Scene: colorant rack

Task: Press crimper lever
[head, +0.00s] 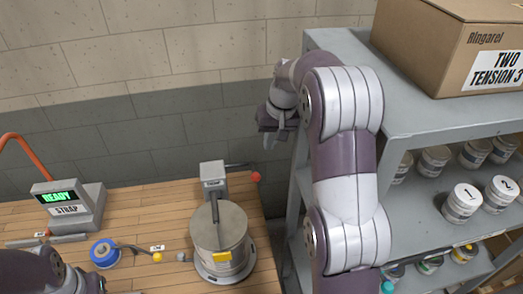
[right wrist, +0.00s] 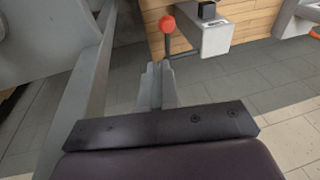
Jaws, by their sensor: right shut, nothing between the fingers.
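The crimper (head: 213,176) is a grey block-shaped head on the wooden bench, behind a large metal can (head: 220,240). Its lever is a thin dark rod pointing right, with a red ball knob (head: 255,176) at the end. My right gripper (head: 270,143) is above and a little to the right of the knob in the head view, shut and empty. In the right wrist view, the shut fingers (right wrist: 158,84) point toward the red knob (right wrist: 167,23), apart from it in the picture. The crimper head (right wrist: 208,38) shows to its right. My left gripper is out of view.
A grey shelf rack (head: 400,124) with several small cans and a cardboard box (head: 440,40) stands close at the right. A display reading READY (head: 60,198), a blue spool (head: 104,253) and an orange hose (head: 30,150) are at the left.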

